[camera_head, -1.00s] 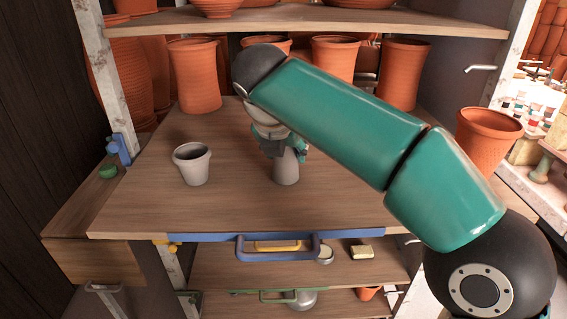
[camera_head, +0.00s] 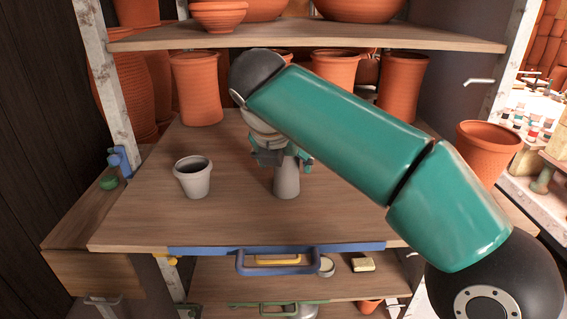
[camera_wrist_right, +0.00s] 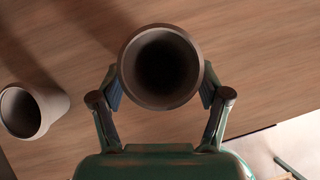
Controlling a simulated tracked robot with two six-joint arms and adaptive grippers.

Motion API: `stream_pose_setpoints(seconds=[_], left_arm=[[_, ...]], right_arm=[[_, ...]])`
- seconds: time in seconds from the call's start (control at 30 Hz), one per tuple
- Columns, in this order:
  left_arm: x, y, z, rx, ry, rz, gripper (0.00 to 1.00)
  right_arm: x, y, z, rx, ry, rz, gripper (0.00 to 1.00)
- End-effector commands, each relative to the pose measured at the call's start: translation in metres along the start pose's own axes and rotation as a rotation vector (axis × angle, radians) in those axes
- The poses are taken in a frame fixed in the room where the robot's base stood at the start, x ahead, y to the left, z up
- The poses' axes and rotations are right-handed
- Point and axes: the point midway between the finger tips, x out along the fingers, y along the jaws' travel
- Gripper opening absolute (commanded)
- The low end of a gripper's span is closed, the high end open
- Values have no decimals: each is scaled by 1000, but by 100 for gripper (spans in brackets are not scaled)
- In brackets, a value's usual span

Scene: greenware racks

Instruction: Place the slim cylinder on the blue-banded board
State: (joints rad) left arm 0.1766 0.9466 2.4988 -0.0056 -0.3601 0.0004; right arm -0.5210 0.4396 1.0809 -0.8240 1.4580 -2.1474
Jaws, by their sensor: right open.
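The slim grey cylinder (camera_head: 287,180) stands upright on the wooden board with the blue front band (camera_head: 220,249), right of the middle. In the right wrist view its round open mouth (camera_wrist_right: 161,67) faces the camera. My right gripper (camera_head: 285,160) is open around the cylinder's upper part. In the right wrist view its two fingers (camera_wrist_right: 161,92) sit on either side, close to the wall; I cannot tell whether they touch it. My forearm hides part of the board behind. My left gripper is not in view.
A grey tapered cup (camera_head: 192,181) stands on the board to the left, also in the right wrist view (camera_wrist_right: 33,110). Terracotta pots (camera_head: 196,88) line the back. A shelf (camera_head: 300,34) spans above. A blue handle (camera_head: 278,269) juts from the front. The board's front left is clear.

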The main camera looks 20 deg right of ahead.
Motion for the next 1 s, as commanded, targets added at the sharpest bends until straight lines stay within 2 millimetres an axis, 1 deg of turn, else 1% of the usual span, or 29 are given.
stream_pose_setpoints(seconds=[0.03, 0.3, 0.4, 0.5, 0.67, 1.0], left_arm=[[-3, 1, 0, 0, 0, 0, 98], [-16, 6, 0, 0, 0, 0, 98], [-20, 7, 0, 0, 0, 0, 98], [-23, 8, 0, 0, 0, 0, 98], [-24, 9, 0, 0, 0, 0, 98], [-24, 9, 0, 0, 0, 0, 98]], right_arm=[[-12, 0, 2, 1, -3, 4, 76], [-67, 0, 2, 1, -2, 4, 76], [-84, 0, 2, 1, -2, 3, 76], [-94, 0, 2, 1, -2, 1, 76], [-102, -1, 1, 1, -1, 0, 76], [-102, -1, 0, 2, -1, 0, 76]])
